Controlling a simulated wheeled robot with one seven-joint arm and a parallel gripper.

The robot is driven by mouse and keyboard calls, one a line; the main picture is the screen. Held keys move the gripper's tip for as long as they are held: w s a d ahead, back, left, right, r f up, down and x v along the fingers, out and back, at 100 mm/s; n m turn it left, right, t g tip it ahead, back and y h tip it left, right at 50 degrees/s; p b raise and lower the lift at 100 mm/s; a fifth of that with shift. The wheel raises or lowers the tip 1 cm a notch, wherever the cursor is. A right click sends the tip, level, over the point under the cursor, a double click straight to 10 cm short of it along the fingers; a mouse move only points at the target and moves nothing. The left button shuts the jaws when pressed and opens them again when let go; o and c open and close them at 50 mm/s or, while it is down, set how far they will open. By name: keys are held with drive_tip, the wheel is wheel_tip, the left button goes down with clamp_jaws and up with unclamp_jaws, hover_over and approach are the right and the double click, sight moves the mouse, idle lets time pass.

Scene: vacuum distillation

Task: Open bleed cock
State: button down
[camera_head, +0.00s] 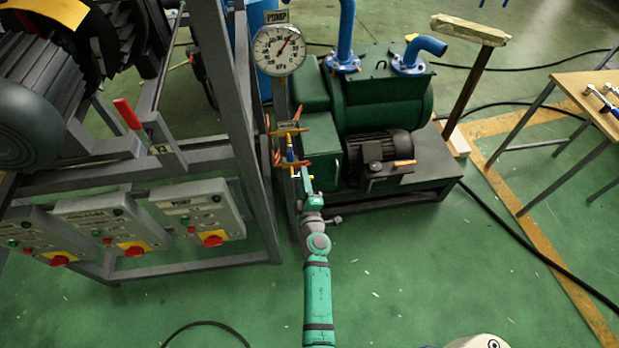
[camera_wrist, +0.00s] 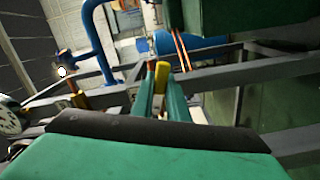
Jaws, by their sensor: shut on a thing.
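My gripper (camera_head: 306,177) reaches up to the small fittings beside the green pump, below the gauge. In the wrist view its two green fingers (camera_wrist: 160,92) are closed around a yellow handle (camera_wrist: 161,76), which I take to be the bleed cock's lever. The handle's tip shows between the fingers; its lower part and the cock's body are hidden by them. In the head view the cock is too small and covered to make out its angle. Small orange, blue and yellow fittings (camera_head: 290,150) stand on the thin pipe just above my gripper.
The pump gauge (camera_head: 279,50) stands above the fittings. The green pump (camera_head: 380,105) and its motor (camera_head: 378,150) are close on the right. A grey frame (camera_head: 240,130) with control boxes (camera_head: 197,208) is on the left. A table (camera_head: 590,95) stands far right.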

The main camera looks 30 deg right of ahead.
drive_tip(key=shift+a+n, duration=0.15)
drive_tip(key=shift+n, duration=0.15)
drive_tip(key=c, duration=1.7)
unclamp_jaws()
drive_tip(key=v, duration=1)
drive_tip(key=shift+s+a, duration=0.1)
drive_tip(key=shift+s, duration=0.25)
